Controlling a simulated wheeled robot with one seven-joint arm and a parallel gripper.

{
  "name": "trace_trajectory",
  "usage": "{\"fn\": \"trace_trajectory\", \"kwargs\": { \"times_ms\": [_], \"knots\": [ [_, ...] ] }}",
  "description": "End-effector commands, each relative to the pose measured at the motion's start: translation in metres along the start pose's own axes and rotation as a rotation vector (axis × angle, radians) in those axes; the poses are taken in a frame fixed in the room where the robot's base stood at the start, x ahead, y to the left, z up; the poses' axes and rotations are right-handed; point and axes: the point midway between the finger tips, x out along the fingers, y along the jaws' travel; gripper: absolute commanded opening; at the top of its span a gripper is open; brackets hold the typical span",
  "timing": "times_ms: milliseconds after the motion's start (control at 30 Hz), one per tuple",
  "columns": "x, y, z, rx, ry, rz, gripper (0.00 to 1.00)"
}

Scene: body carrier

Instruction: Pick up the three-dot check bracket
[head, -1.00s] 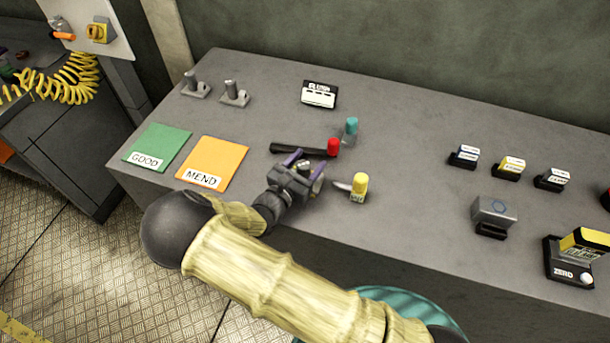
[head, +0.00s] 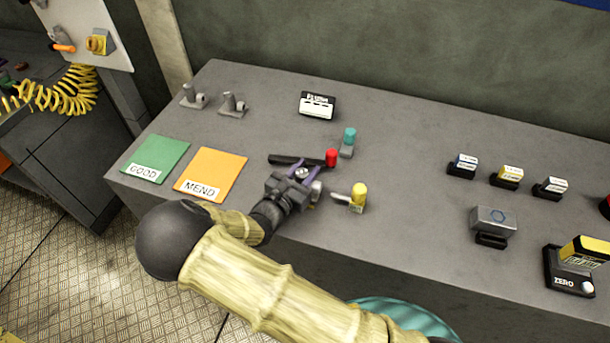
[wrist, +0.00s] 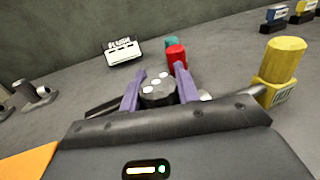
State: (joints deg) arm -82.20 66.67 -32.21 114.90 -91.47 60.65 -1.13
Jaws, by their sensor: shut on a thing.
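The three-dot check bracket (wrist: 158,91) is between the two purple fingers of my gripper (wrist: 159,84) in the wrist view. Its dark round top shows three white dots facing up. My gripper is shut on it, with a finger on each side. In the head view my gripper (head: 303,170) is low over the bench, left of the yellow-capped tool. There the bracket (head: 302,173) shows only in part between the fingers. The rest of it is hidden by my gripper, and I cannot tell whether it still touches the bench.
A red-ended black bar (head: 295,160) and a teal-capped piece (head: 348,142) lie just beyond my gripper. The yellow-capped tool (head: 358,198) is close on its right. Two grey brackets (head: 232,104) stand at back left. The GOOD mat (head: 160,152) and MEND mat (head: 214,168) are left.

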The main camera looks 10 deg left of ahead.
Motion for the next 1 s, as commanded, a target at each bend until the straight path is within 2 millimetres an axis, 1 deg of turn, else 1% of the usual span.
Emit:
{"fn": "trace_trajectory", "kwargs": {
  "times_ms": [300,400,500,633,1000],
  "knots": [
    [-0.001,0.0,0.057,0.005,0.0,0.0,0.01],
    [0.0,0.0,0.073,0.005,-0.001,0.0,0.01],
    [0.0,0.0,0.083,0.004,-0.001,0.0,0.01],
    [0.0,0.0,0.087,0.0,-0.001,0.0,0.01],
    [0.0,0.0,0.087,0.0,-0.001,0.0,0.01]
  ]
}}
